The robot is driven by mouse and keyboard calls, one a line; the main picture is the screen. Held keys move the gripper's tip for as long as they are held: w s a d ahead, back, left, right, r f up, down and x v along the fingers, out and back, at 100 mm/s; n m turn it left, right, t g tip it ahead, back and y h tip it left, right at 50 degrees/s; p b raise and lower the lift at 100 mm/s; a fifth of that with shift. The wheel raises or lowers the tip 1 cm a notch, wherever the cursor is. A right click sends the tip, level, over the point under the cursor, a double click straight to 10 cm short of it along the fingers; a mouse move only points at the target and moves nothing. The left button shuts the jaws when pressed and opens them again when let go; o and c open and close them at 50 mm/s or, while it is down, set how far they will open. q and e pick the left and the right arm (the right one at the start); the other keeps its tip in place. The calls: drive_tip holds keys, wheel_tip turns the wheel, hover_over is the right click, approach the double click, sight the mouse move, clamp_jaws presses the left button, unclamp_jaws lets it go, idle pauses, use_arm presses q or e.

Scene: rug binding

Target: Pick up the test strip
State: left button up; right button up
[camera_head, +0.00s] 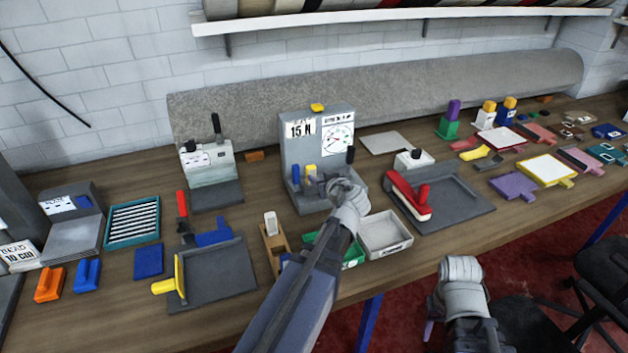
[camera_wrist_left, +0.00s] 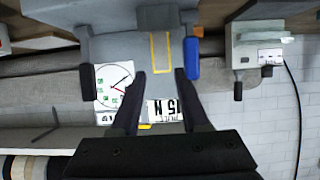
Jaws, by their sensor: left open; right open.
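The grey pull tester (camera_head: 318,135) with a "15 N" label and dial stands at the back middle of the bench. A grey strip with a yellow outline (camera_wrist_left: 161,52), which looks like the test strip, shows on the tester in the left wrist view. My left gripper (camera_head: 322,183) is at the tester's front. In the left wrist view its open fingers (camera_wrist_left: 160,76) point at the strip, one to each side of its line; contact cannot be told. My right gripper (camera_head: 432,325) hangs low in front of the bench, away from the tester; its fingers are barely visible.
A blue handle (camera_wrist_left: 192,60) on the tester is close beside one left finger. A red-handled press (camera_head: 408,196) stands to the right.

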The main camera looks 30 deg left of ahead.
sight(312, 173)
use_arm(q)
drive_tip(key=b+x, duration=0.2)
drive_tip(key=x, duration=0.3)
drive_tip(key=shift+w+a+f, duration=0.15)
drive_tip(key=shift+a+f, duration=0.1)
drive_tip(key=shift+a, duration=0.15)
drive_tip(key=shift+w+a+f, duration=0.25)
drive_tip(key=shift+w+a, duration=0.05)
drive_tip(key=b+x, duration=0.2)
drive_tip(key=x, duration=0.2)
drive_tip(key=shift+f, duration=0.2)
drive_tip(key=shift+r, duration=0.1)
drive_tip(key=shift+c, duration=0.3)
clamp_jaws()
